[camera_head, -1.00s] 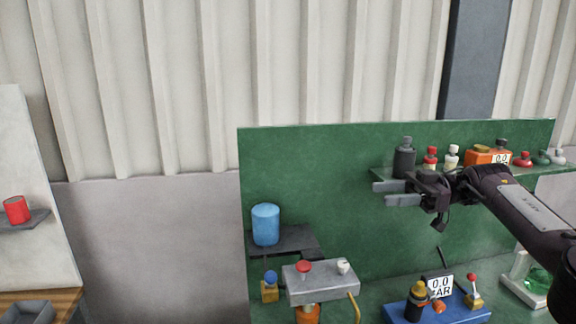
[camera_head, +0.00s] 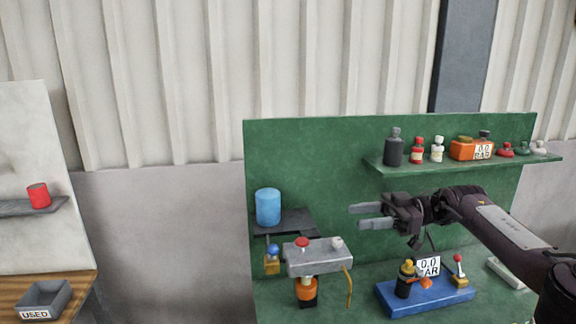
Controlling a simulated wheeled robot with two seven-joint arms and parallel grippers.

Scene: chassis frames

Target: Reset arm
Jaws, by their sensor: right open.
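My right arm comes in from the right edge, and its gripper (camera_head: 372,216) points left in front of the green board (camera_head: 340,160). The two fingers are parallel with a gap between them, open and empty. The gripper is below the shelf (camera_head: 470,166) and to the right of the blue cylinder (camera_head: 268,207), apart from both in the picture. My left gripper is not in view.
The shelf carries a dark bottle (camera_head: 394,148), small bottles and an orange device (camera_head: 473,149). Below stand a grey block (camera_head: 318,257) and a blue base (camera_head: 425,293) with fittings. At left are a red cup (camera_head: 38,195) and a bin marked USED (camera_head: 45,297).

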